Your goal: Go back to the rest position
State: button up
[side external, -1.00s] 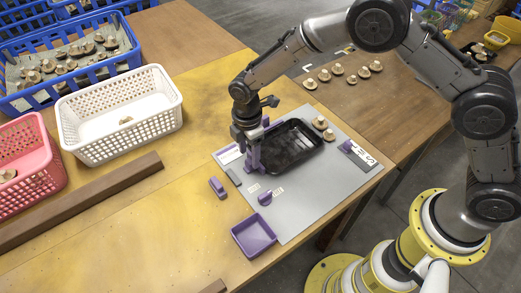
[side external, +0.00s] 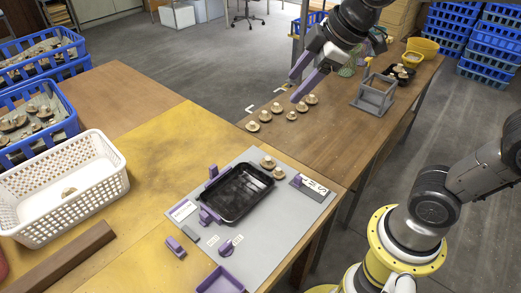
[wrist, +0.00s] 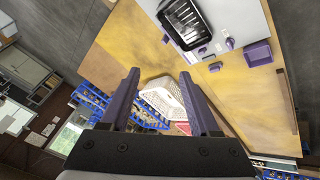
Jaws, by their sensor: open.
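My gripper (side external: 294,86) is raised high above the far part of the wooden table in the side view. Its two purple fingers are apart with nothing between them. In the wrist view the open fingers (wrist: 160,74) point toward the tables far below. The black tray (side external: 240,192) lies on the grey board (side external: 270,232), apart from my gripper, with purple holders at its edge. I see no mushrooms in it. Two mushrooms (side external: 267,163) sit on the board beside the tray.
Several mushrooms (side external: 265,116) stand on the brown table. A grey frame stand (side external: 375,93) is further right. A white basket (side external: 110,185) with one mushroom and blue crates (side external: 68,100) are at left. A purple dish (side external: 220,281) lies at the board's front. Air around my gripper looks clear.

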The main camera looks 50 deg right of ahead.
jog(key=s+d+f+m, duration=0.1)
jog(key=s+f+m, duration=0.2)
jog(key=s, duration=0.4)
jog(key=s+d+f+m, duration=0.1)
jog(key=s+f+m, duration=0.2)
jog(key=s+m, duration=0.2)
jog(key=shift+s+d+m+g+h, duration=0.3)
jog(key=shift+s+m, duration=0.1)
jog(key=shift+s, duration=0.8)
